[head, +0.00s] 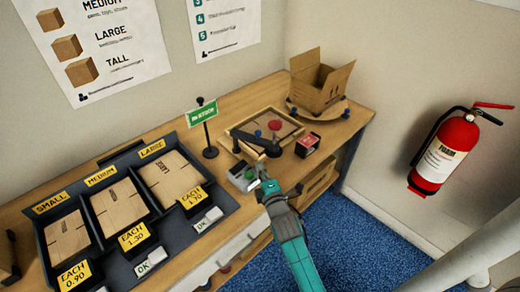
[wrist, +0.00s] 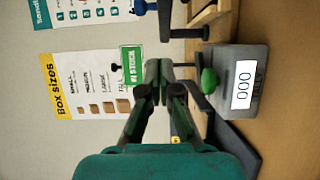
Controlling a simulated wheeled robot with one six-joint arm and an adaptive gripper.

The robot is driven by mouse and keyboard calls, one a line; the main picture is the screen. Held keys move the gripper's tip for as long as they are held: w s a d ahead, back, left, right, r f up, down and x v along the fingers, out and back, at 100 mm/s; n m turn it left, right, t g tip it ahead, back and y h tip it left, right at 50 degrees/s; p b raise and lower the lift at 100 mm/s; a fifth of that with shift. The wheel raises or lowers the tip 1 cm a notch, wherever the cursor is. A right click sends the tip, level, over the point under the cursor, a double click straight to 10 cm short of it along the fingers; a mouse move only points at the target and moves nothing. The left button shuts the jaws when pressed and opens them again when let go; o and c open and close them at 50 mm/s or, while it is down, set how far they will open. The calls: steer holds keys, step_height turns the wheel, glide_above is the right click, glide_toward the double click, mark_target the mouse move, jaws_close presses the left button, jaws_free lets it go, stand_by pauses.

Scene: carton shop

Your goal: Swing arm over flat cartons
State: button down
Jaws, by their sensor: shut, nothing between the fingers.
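Flat cartons lie in a dark three-bay tray: a small one (head: 68,236), a medium one (head: 118,204) and a large one (head: 172,180). A black swing arm (head: 252,141) with a dark blue knob lies across the near left part of a wooden frame (head: 240,150) on the bench. Part of the black arm and frame shows at the top of the wrist view (wrist: 185,33). My gripper (head: 262,174) is shut and empty, just right of a grey counter box with a green button (head: 243,178). Its closed fingers show in the wrist view (wrist: 158,82), beside the counter, which reads 000 (wrist: 242,85).
An open carton (head: 320,84) stands at the bench's back right. A small red and black box (head: 307,145) sits right of the frame. A green sign on a post (head: 203,114) stands behind the counter. A fire extinguisher (head: 446,150) hangs on the right wall.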

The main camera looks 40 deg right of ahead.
mark_target(257, 142)
steer(key=shift+w+d, duration=1.55)
steer(key=shift+w, duration=0.3)
steer(key=shift+w+d, duration=1.55)
steer(key=shift+w, duration=0.3)
